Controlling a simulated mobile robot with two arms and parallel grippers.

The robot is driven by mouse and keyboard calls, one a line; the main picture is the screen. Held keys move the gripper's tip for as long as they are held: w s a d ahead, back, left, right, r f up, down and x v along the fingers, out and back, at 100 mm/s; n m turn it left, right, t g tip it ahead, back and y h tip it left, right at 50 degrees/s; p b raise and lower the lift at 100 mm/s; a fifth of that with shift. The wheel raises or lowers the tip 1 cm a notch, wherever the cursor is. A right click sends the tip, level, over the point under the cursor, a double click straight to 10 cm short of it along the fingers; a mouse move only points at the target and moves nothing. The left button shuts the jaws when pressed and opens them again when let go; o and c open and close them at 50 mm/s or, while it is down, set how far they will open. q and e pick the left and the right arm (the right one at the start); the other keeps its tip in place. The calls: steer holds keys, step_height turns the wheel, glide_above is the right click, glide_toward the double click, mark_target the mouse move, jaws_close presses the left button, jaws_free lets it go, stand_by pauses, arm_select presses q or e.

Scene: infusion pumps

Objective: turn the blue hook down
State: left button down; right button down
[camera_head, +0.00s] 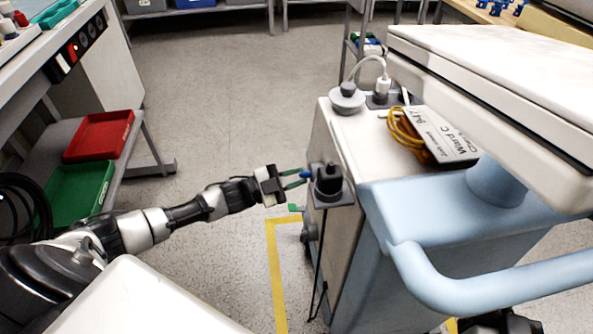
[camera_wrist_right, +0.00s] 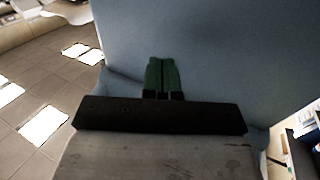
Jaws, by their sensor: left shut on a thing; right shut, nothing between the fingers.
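The blue hook (camera_head: 306,174) is a small blue piece on the left side of a dark holder (camera_head: 328,182) on the side of the white and light-blue cart. My left gripper (camera_head: 303,178) reaches in from the left, with its green fingers shut on the blue hook and partly covering it. The hook's exact tilt is too small to tell. My right gripper (camera_wrist_right: 161,72) shows in the right wrist view, with its green fingers together and empty, in front of a plain blue-grey surface.
The cart top carries a grey round device (camera_head: 346,99), a coiled yellow cable (camera_head: 404,134) and a labelled white box (camera_head: 440,135). A light-blue handle (camera_head: 480,290) curves across the front right. Red (camera_head: 100,135) and green (camera_head: 78,192) trays sit on the left shelf. Floor between is clear.

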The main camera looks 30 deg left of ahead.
arm_select(q)
steer(key=n+p, duration=0.2)
steer(key=n, duration=0.1)
steer(key=shift+s+f+t+y, duration=0.1)
steer(key=shift+s+t+y, duration=0.05)
steer(key=shift+t+y, duration=0.2)
arm_select(e)
steer(key=s+d+f+g+h, duration=0.2)
steer(key=s+f+g, duration=0.1)
steer(key=f+g, duration=0.3)
steer(key=shift+s+f+g, duration=0.3)
steer(key=shift+s+f, duration=0.1)
steer(key=shift+d, duration=0.1)
arm_select(q)
steer(key=c, duration=1.1)
jaws_free()
steer(key=shift+d, duration=0.1)
steer(key=p+v, duration=0.1)
steer(key=v, duration=1)
arm_select(e)
steer(key=s+f+g, duration=0.1)
steer(key=s+d+f+g, duration=0.1)
steer(key=s+g, duration=0.1)
steer(key=shift+s+d+f+h, duration=0.1)
steer(key=shift+s+d+h, duration=0.1)
steer(key=shift+h, duration=0.2)
